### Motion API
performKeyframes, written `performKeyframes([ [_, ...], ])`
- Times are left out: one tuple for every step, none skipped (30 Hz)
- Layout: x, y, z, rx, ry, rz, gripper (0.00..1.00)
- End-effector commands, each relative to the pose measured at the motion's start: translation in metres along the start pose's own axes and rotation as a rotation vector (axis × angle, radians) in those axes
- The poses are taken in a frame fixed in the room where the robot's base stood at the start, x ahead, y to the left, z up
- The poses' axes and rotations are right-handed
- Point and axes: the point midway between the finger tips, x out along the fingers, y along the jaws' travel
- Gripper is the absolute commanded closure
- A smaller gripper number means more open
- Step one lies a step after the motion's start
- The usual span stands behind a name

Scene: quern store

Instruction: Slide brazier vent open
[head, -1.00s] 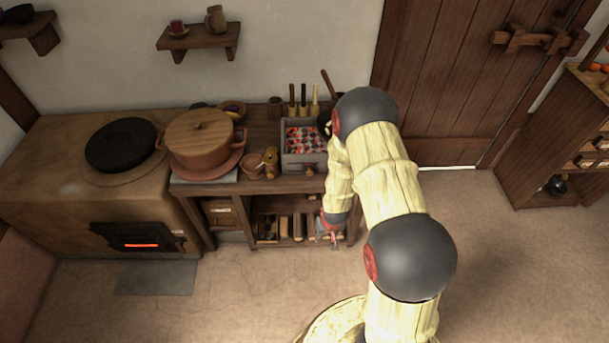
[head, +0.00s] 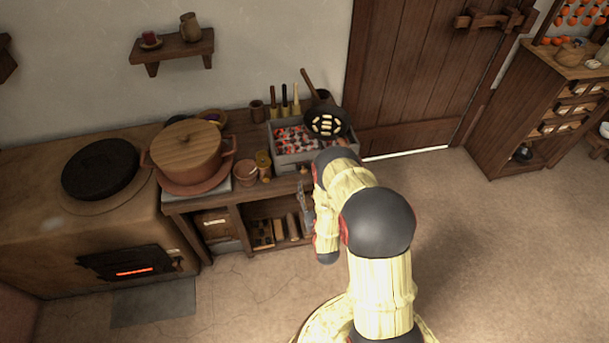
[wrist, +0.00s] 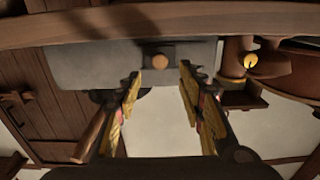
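The brazier (head: 284,159) is a grey box holding glowing coals and stands on the wooden worktop. In the wrist view, its grey front wall (wrist: 90,66) carries a round wooden knob (wrist: 161,62) on a small dark plate, which seems to be the vent slide. My gripper (wrist: 161,82) is open, with its two yellow-padded fingers spread on either side of the knob's line, apparently short of it and empty. In the head view, my gripper (head: 304,194) is by the worktop's front edge, below the brazier. My arm partly hides the brazier's right front.
A dark pan (head: 327,123) with pale pieces sits over the brazier's right part. The worktop edge (wrist: 60,27) runs close to my fingers.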

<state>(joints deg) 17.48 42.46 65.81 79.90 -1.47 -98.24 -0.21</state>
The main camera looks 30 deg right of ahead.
Motion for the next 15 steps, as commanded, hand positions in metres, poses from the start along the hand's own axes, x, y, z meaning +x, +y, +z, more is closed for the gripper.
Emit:
performKeyframes([
  [0.005,0.0,0.0,0.0,0.004,0.0,0.61],
  [0.009,0.0,0.0,0.0,0.005,0.0,0.61],
  [0.014,0.0,0.0,0.0,0.004,0.0,0.61],
  [0.019,0.0,0.001,0.0,0.003,0.0,0.61],
  [0.024,0.0,0.001,0.0,0.004,0.0,0.61],
  [0.03,0.0,0.001,0.0,0.004,0.0,0.61],
  [0.035,0.0,0.002,0.0,0.002,0.0,0.61],
  [0.039,0.0,0.002,0.0,0.002,0.0,0.61],
  [0.045,0.0,0.001,0.0,0.002,0.0,0.61],
  [0.05,0.0,0.001,0.0,0.001,0.0,0.61],
  [0.053,0.0,0.002,0.0,0.001,0.0,0.61],
  [0.058,0.0,0.001,0.0,0.001,0.0,0.61],
  [0.062,0.0,0.001,0.0,0.001,0.0,0.61],
  [0.065,0.0,0.001,0.0,0.001,0.0,0.61],
  [0.068,0.0,0.001,0.0,0.0,0.0,0.61],
])
